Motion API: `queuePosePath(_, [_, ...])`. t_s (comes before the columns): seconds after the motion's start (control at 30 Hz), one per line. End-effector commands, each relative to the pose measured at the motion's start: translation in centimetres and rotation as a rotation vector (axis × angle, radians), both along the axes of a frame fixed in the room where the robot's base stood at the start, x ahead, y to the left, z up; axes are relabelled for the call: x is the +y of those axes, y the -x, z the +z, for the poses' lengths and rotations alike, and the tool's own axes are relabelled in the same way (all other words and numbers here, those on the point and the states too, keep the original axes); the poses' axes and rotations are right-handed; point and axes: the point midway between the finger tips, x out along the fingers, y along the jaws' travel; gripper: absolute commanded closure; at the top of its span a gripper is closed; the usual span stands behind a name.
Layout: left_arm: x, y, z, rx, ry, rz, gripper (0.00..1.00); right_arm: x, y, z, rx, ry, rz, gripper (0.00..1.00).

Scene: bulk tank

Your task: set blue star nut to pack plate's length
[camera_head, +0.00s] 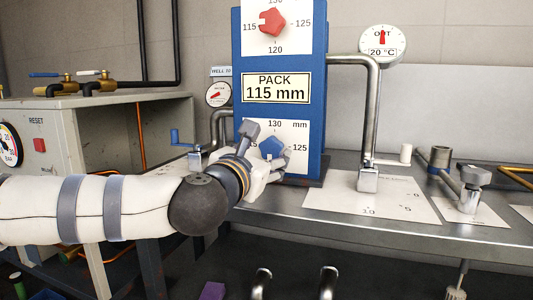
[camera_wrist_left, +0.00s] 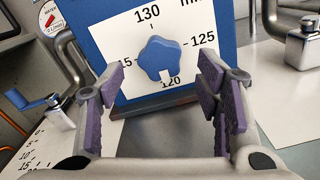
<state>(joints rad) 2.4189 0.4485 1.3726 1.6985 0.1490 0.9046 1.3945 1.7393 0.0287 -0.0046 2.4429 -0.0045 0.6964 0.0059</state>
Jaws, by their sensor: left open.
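The blue star nut (camera_head: 271,147) sits on the lower white dial of the blue column; it also shows in the left wrist view (camera_wrist_left: 158,55). Its white mark points down at 120. The dial reads 130 at top, 125 at right and 115, partly hidden, at left. The pack plate (camera_head: 276,88) above it reads PACK 115 mm. My left gripper (camera_head: 262,151) is in front of the lower dial. In the left wrist view its purple-padded fingers (camera_wrist_left: 162,88) are open, apart to either side below the nut, with nothing between them. My right gripper is out of view.
A red star nut (camera_head: 272,23) is on the upper dial, its mark toward 115. A bent steel pipe (camera_head: 373,105) stands right of the column on the bench (camera_head: 330,218). A blue crank handle (camera_wrist_left: 37,105) lies left of the fingers. A grey machine (camera_head: 80,130) stands at left.

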Motion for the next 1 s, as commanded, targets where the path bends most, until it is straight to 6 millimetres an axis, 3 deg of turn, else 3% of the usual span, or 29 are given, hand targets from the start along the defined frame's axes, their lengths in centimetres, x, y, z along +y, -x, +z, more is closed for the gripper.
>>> queuePosePath(0.2, [-0.9, -2.7, -0.1, 0.0, -0.002, 0.0, 0.41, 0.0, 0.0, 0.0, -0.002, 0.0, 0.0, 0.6])
queuePosePath(0.47, [-1.0, -2.9, -0.1, 0.001, -0.002, -0.002, 0.41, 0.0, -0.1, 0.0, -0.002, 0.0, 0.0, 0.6])
queuePosePath(0.53, [-1.0, -3.0, -0.1, 0.001, -0.002, -0.002, 0.5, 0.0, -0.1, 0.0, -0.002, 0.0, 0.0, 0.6])
queuePosePath(0.7, [-1.0, -2.9, -0.1, 0.001, -0.003, -0.002, 0.89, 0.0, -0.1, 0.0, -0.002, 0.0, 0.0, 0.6])
queuePosePath(1.0, [-1.0, -2.9, 0.0, -0.007, -0.025, -0.002, 0.89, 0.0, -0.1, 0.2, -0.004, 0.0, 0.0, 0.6])
